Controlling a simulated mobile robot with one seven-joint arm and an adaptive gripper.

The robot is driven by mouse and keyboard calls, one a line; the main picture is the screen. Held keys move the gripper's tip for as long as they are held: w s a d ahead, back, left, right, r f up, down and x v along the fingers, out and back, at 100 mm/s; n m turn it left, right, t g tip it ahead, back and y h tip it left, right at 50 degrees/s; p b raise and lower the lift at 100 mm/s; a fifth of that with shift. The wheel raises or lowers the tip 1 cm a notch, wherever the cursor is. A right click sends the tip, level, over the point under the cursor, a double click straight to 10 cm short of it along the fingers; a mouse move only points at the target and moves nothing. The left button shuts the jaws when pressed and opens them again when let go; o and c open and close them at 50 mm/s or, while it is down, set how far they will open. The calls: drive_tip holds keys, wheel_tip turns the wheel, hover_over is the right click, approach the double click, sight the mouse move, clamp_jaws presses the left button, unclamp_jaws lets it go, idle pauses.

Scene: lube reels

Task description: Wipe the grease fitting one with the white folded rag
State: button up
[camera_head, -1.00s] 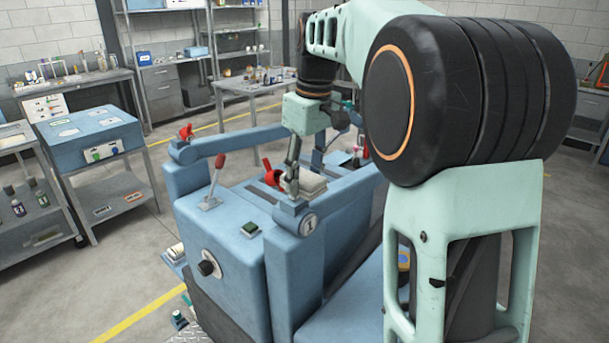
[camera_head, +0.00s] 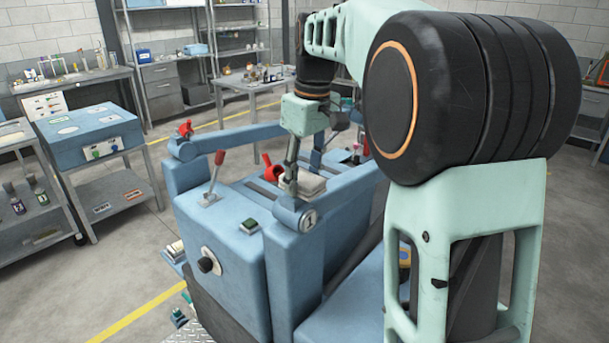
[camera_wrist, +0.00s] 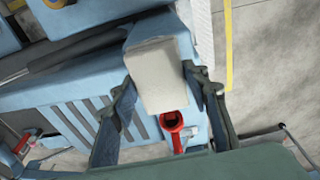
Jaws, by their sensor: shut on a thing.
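My gripper (camera_head: 291,180) is shut on the white folded rag (camera_wrist: 158,75), which lies between the two fingers in the wrist view. In the head view the rag (camera_head: 312,186) shows as a pale block just right of the fingers, above the blue machine (camera_head: 235,270). The gripper is close to the round arm end marked 1 (camera_head: 309,221). Grease fitting one cannot be made out; the rag and gripper may hide it. I cannot tell whether the rag touches the arm end.
A red part (camera_head: 271,172) stands just left of the gripper and shows below the rag in the wrist view (camera_wrist: 172,124). A red-handled lever (camera_head: 215,175) stands farther left. Another blue arm (camera_head: 235,139) with a red part (camera_head: 185,129) lies behind.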

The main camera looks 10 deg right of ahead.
drive_tip(key=shift+s+a+r, duration=0.1)
drive_tip(key=shift+s+a, duration=0.15)
drive_tip(key=shift+a, duration=0.15)
drive_tip(key=shift+d, duration=0.1)
drive_tip(key=shift+w+d+p, duration=0.65)
drive_tip(key=shift+w+d, duration=0.05)
drive_tip(key=shift+d, duration=0.2)
drive_tip(key=shift+a+f, duration=0.1)
drive_tip(key=shift+f, duration=0.1)
drive_tip(key=shift+s+a+b, duration=0.4)
drive_tip(key=shift+s+a, duration=0.35)
drive_tip(key=shift+a, duration=0.15)
drive_tip(key=shift+d, duration=0.1)
drive_tip(key=shift+w+d+r+p, duration=0.1)
drive_tip(key=shift+w+d+p, duration=0.7)
drive_tip(key=shift+d, duration=0.15)
